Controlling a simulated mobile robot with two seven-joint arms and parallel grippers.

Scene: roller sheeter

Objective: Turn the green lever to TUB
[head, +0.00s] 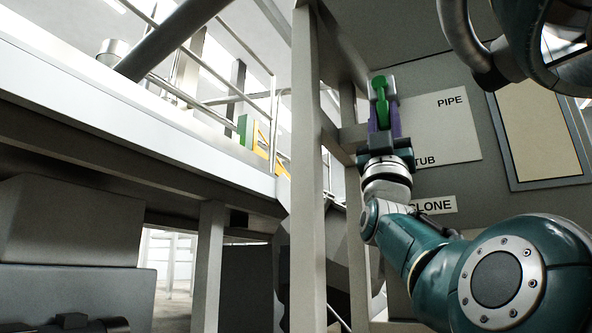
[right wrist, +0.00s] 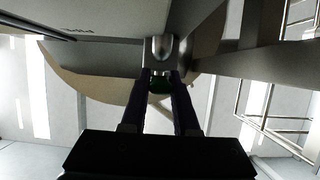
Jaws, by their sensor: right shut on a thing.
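The green lever (head: 379,88) sits on a grey mount on the panel, left of the white label plate. It runs roughly up and down in the head view. The white plate (head: 440,127) reads PIPE at its upper right and TUB at its lower left, partly covered by my gripper. My right gripper (head: 383,108) comes from below with its purple fingers on either side of the lever, shut on it. In the right wrist view, the green lever (right wrist: 160,84) shows between the dark fingertips, below the grey mount (right wrist: 161,48). My left gripper is not in view.
A grey upright post (head: 307,150) stands close left of the gripper. A framed beige panel (head: 540,130) is at the right. A railed platform (head: 130,110) fills the upper left.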

